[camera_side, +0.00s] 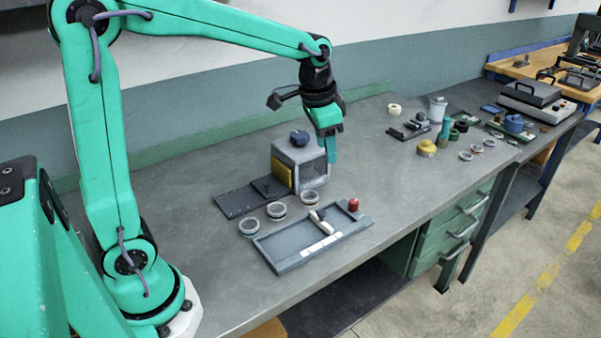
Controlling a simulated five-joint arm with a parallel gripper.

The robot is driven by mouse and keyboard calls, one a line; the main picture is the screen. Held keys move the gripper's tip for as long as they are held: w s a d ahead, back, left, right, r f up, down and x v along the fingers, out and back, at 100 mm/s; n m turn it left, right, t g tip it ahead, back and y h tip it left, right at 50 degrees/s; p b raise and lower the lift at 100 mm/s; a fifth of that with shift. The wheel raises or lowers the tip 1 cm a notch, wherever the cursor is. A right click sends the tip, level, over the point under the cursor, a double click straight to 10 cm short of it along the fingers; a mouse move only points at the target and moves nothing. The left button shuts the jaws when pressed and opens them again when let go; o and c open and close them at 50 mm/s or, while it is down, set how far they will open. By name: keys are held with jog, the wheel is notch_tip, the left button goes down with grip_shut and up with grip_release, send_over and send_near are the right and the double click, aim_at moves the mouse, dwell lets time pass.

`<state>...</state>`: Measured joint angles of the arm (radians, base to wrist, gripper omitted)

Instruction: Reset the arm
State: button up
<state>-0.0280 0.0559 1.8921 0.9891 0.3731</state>
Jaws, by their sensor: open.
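My green arm reaches over the bench from the left, bent at the elbow. My gripper (331,146) hangs pointing down, open and with nothing seen in it. In the picture its fingers overlap the upper right of a grey box-shaped machine (312,176). I cannot tell how far it is from the machine. The machine has a dark knob on top and a yellow panel on its left side. Several rings lie in front of the machine, among them a left ring (249,227), a middle ring (276,210) and a right ring (310,198).
A shallow grey tray (283,265) with a red knob (353,205) lies near the bench's front edge. A dark flat plate (236,203) lies left of the machine. Jars, rings and a yellow container (427,148) stand farther right. The bench between is clear.

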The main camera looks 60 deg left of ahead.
jog(key=s+d+r+n+t, duration=0.1)
jog(key=s+n+t, duration=0.2)
jog(key=s, duration=1.6)
jog(key=shift+r+n, duration=0.3)
jog(key=shift+n, duration=0.2)
